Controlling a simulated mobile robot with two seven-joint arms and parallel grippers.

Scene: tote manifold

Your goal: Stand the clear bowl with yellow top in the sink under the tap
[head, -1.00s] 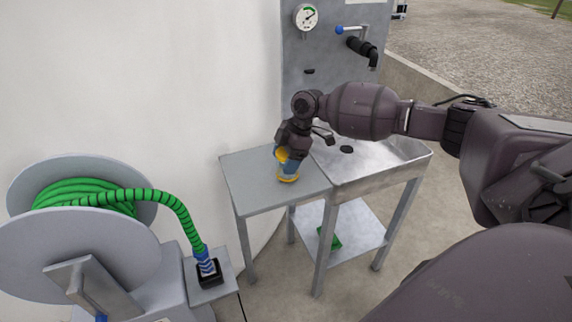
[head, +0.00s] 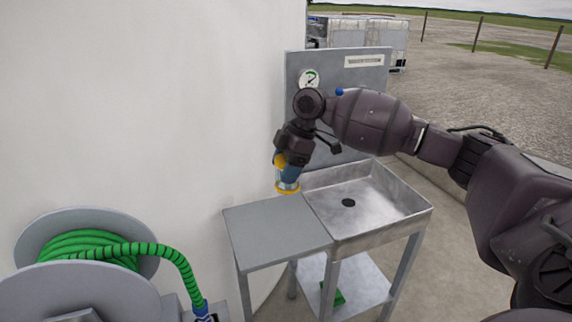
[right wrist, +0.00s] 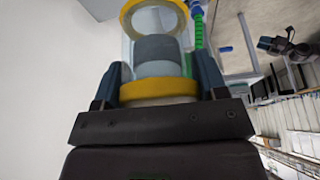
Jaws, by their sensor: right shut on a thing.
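The clear bowl with yellow top (right wrist: 155,52) is held in my right gripper (right wrist: 160,82); its clear wall and yellow rings show between and beyond the fingers in the right wrist view. In the head view my right gripper (head: 289,170) points down, shut on the bowl, with a yellow ring (head: 287,188) at the lower end. The bowl appears raised above the back of the side table, left of the sink (head: 385,205). The sink basin is empty, with a dark drain. The tap is mostly hidden behind my right arm; a blue handle tip (head: 339,91) shows. My left gripper is not in view.
The grey side table (head: 270,235) adjoins the sink on its left and its top is clear. A panel with a gauge (head: 309,78) stands behind. A green hose reel (head: 85,250) is at the lower left. A green item (head: 338,297) lies on the lower shelf.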

